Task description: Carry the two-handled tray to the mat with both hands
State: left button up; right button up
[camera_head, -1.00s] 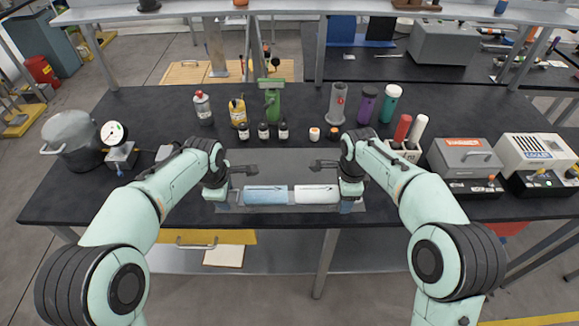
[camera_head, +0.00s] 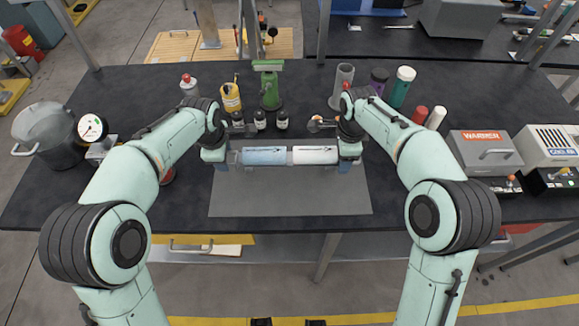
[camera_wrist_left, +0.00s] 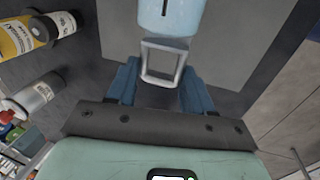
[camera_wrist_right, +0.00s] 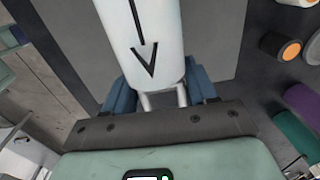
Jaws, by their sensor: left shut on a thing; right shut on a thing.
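The two-handled tray is long and low, with a blue half (camera_head: 264,156) and a white half (camera_head: 315,156). It lies crosswise over the far part of the grey mat (camera_head: 290,195); I cannot tell whether it touches the mat. My left gripper (camera_head: 222,160) is shut on the handle at the blue end; that grey loop handle (camera_wrist_left: 163,62) shows between blue fingers in the left wrist view. My right gripper (camera_head: 348,160) is shut on the handle at the white end, partly hidden in the right wrist view, where the white half (camera_wrist_right: 145,45) shows.
Several small dark bottles (camera_head: 260,120) and a green stand (camera_head: 268,90) are close behind the tray. A pot (camera_head: 45,133) and a gauge (camera_head: 91,127) stand at left. A grey box (camera_head: 484,153) stands at right. The near part of the mat is clear.

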pick_arm(q)
jog(key=shift+s+r, duration=0.1)
jog(key=shift+s, duration=0.2)
pick_arm(e)
jog(key=shift+s+r, duration=0.15)
jog(key=shift+s, duration=0.1)
pick_arm(q)
jog(key=shift+w, duration=0.1)
pick_arm(e)
jog(key=shift+w, duration=0.1)
